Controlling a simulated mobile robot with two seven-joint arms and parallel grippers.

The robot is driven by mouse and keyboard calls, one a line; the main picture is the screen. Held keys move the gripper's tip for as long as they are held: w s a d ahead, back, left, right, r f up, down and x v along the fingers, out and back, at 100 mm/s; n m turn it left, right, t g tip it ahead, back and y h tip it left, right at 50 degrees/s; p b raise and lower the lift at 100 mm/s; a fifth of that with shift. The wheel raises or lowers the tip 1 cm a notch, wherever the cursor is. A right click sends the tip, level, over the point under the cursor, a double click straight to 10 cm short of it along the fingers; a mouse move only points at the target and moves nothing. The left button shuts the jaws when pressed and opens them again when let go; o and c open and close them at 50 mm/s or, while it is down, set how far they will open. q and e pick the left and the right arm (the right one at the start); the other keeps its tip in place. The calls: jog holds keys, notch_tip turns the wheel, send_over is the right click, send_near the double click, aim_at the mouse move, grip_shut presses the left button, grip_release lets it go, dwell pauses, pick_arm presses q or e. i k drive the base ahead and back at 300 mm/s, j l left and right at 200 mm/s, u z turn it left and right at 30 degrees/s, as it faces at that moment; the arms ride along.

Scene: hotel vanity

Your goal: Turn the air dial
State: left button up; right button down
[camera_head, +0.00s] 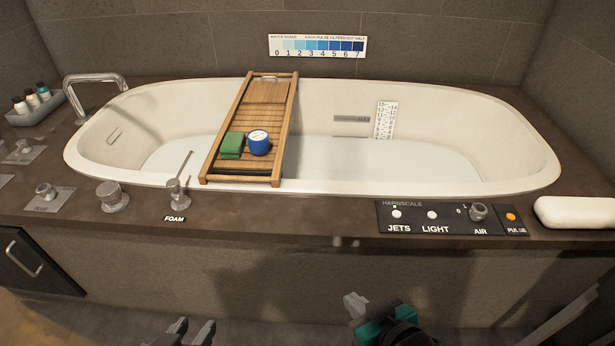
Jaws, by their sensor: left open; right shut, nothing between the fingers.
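The air dial (478,211) is a small grey knob on the black control panel (445,229) at the tub's front rim, right of the middle. The label AIR is below it, and small marks 0 and 1 are at its left. The way the dial points is too small to tell. My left gripper (191,330) is open and empty at the bottom edge, low in front of the tub. My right gripper (355,304) is shut and empty, in front of the tub's panel, below and left of the dial. Neither gripper touches the dial.
The panel also has JETS (396,214) and LIGHT (432,215) buttons and an orange PULSE button (511,216). A white rounded pad (576,212) lies to its right. A FOAM lever (177,190) and a knob (112,196) stand left. A wooden tray (267,116) spans the tub.

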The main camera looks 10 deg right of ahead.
aim_at(478, 211)
jog(key=z, duration=1.3)
